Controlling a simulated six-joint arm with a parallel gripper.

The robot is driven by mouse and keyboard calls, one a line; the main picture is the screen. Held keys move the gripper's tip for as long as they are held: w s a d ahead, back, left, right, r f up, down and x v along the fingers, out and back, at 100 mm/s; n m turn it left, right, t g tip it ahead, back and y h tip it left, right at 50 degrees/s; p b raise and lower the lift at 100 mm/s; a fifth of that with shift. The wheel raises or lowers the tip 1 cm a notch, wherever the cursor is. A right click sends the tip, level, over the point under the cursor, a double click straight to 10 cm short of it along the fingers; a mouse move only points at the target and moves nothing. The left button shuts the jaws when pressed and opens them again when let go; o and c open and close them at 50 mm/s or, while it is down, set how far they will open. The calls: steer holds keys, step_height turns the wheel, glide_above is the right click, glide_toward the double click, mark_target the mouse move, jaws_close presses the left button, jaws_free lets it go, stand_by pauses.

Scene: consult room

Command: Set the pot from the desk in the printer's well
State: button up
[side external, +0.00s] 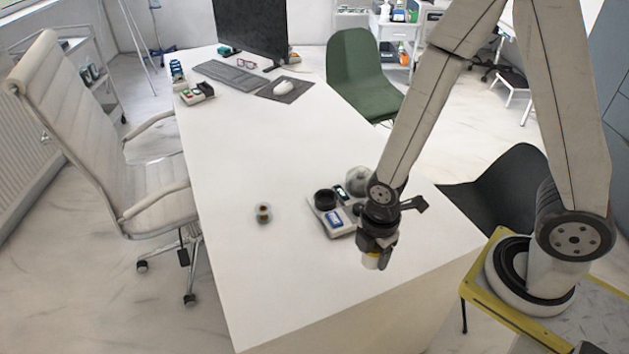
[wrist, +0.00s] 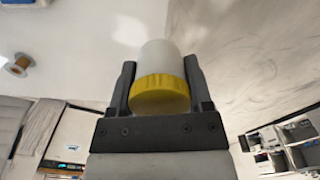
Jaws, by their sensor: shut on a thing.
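My gripper (side external: 377,243) is shut on a small pot (side external: 371,261), white with a yellow band. In the side view it hangs above the near right part of the desk, in front of and to the right of the printer. The wrist view shows the pot (wrist: 161,62) between the two fingers of my gripper (wrist: 159,75), its yellow end toward the palm. The printer (side external: 337,228) is a pale flat unit on the desk (side external: 248,160) with a dark round well (side external: 325,198), a small screen and a blue-and-white label. The well looks empty from here. My gripper covers part of the printer's right side.
A clear rounded object (side external: 358,181) stands behind the printer, partly hidden by my arm. A small spool (side external: 263,213) stands left of the printer. Keyboard (side external: 227,74), mouse (side external: 282,86) and monitor are at the far end. The desk's middle is clear. Chairs stand around it.

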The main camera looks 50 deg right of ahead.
steer(key=shift+w, duration=0.1)
stand_by(0.4)
steer(key=shift+w+f, duration=0.1)
steer(key=shift+w, duration=0.3)
steer(key=w+d+f, duration=0.1)
steer(key=w+d, duration=0.1)
steer(key=w, duration=0.5)
steer(key=w+d+f, duration=0.1)
steer(key=w+d, duration=0.2)
steer(key=w, duration=0.3)
glide_toward(326, 190)
steer(key=shift+s+a+f+m, duration=0.3)
steer(key=shift+s+a+f, duration=0.5)
steer(key=shift+s+a, duration=0.15)
steer(key=shift+f, duration=0.2)
steer(key=shift+f, duration=1.8)
steer(key=shift+f, duration=0.95)
